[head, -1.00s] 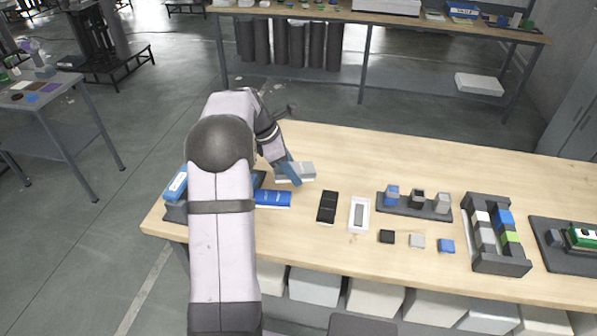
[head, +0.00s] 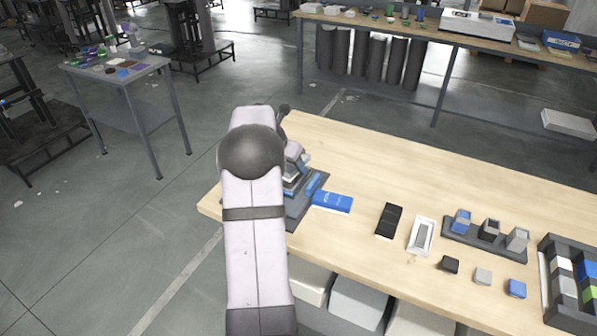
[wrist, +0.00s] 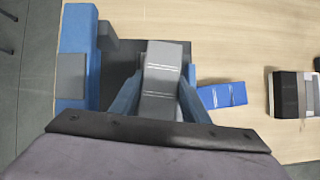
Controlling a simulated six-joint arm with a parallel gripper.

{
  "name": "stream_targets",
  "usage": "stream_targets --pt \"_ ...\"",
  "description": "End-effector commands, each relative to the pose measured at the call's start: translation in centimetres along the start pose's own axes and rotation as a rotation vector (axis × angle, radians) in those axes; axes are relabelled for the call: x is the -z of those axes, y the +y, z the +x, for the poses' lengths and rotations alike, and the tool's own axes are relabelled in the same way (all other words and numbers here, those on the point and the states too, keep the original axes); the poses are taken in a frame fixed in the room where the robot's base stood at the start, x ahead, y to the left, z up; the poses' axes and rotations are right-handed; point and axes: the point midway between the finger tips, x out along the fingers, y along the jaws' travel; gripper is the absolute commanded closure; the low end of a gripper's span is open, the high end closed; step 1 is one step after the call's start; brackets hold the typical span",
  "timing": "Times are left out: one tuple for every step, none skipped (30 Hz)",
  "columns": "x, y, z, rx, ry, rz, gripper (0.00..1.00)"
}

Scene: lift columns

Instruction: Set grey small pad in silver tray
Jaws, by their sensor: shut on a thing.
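My gripper (wrist: 160,97) has its blue fingers shut on a grey slab (wrist: 162,75) with pale stripes. The slab is over the dark base (wrist: 120,68) at the left end of the table; I cannot tell whether it touches it. In the head view my arm hides most of the grip. A small grey square pad (head: 482,276) lies on the table between a black one (head: 449,264) and a blue one (head: 516,288). A white-silver tray (head: 413,245) with a grey middle lies behind them. I cannot tell for certain which thing is the silver tray.
A blue block (wrist: 77,29) with a grey face stands left of the held slab. A blue slab (head: 333,202) and a black slab (head: 389,221) lie on the table. A rack (head: 470,241) holds blue, black and grey blocks. A bin (head: 548,310) stands right. The table's back is clear.

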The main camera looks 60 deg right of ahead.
Motion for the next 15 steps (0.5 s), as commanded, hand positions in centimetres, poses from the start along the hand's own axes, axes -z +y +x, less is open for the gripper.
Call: stream_targets --pt "-0.19 0.17 -0.03 -0.015 -0.004 -0.023 0.85" --pt "-0.26 0.29 -0.03 -0.022 -0.005 -0.038 0.85" --pt "-0.36 0.44 -0.04 -0.032 -0.008 -0.055 0.85" --pt "-0.36 0.45 -0.05 -0.039 -0.011 -0.069 0.85" --pt "-0.36 0.48 -0.05 -0.044 -0.013 -0.08 0.85" --pt "-0.41 0.56 -0.07 -0.051 -0.017 -0.092 0.85" --pt "-0.43 0.6 -0.09 -0.055 -0.02 -0.098 0.85" --pt "-0.41 0.59 -0.09 -0.056 -0.022 -0.102 0.85" --pt "-0.4 0.58 -0.09 -0.057 -0.025 -0.105 0.85" --pt "-0.39 0.58 -0.08 -0.058 -0.026 -0.106 0.85" --pt "-0.39 0.58 -0.07 -0.058 -0.026 -0.107 0.85" --pt "-0.38 0.59 -0.05 -0.059 -0.027 -0.108 0.85" --pt "-0.37 0.59 -0.03 -0.059 -0.027 -0.108 0.85" --pt "-0.35 0.59 0.01 -0.058 -0.027 -0.108 0.85" --pt "-0.32 0.58 0.07 -0.058 -0.027 -0.107 0.85"
